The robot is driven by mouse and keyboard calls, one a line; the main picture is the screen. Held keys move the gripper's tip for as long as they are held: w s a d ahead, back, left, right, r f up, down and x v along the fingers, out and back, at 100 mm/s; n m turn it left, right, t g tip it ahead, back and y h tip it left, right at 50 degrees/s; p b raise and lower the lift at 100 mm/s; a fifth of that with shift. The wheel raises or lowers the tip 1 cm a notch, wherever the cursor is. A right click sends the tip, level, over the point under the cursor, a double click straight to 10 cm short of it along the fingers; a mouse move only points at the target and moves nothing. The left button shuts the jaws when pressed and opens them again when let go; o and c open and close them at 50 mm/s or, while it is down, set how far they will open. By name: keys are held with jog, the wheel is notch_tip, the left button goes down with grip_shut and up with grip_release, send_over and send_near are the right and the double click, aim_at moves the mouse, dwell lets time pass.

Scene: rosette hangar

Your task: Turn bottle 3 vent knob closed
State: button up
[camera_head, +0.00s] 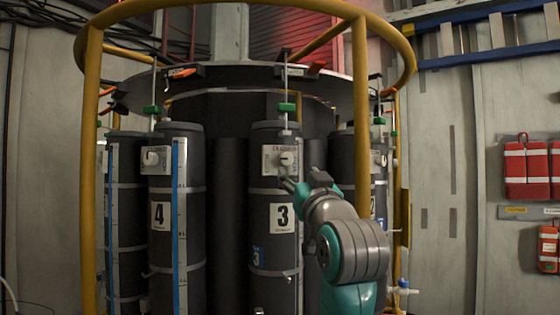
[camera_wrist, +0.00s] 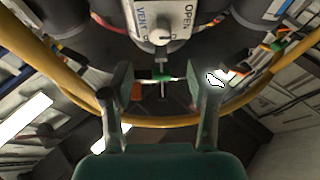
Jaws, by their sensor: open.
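Bottle 3 (camera_head: 262,232) is a tall dark grey cylinder with a white "3" label, near the middle of the head view. Its vent knob (camera_head: 287,158) is small and pale, on a white plate (camera_head: 269,160) above the label. In the wrist view the knob (camera_wrist: 160,36) is at the top centre, on the plate marked VENT and OPEN (camera_wrist: 145,15). Its exact angle is hard to tell. My gripper (camera_head: 289,184) is just below the plate in the head view. In the wrist view my gripper (camera_wrist: 160,85) has its fingers spread, with no knob between them.
Bottle 4 (camera_head: 161,245) stands to the left, and another bottle (camera_head: 343,150) is partly hidden behind my arm on the right. A yellow rail (camera_head: 91,180) surrounds the rack. Green valve handles (camera_head: 286,107) sit above the bottles. Red bags (camera_head: 527,170) hang on the right wall.

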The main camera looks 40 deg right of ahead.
aim_at(288, 159)
jog(key=x, duration=1)
jog(key=shift+w, duration=0.15)
jog(key=shift+f, duration=0.1)
grip_shut()
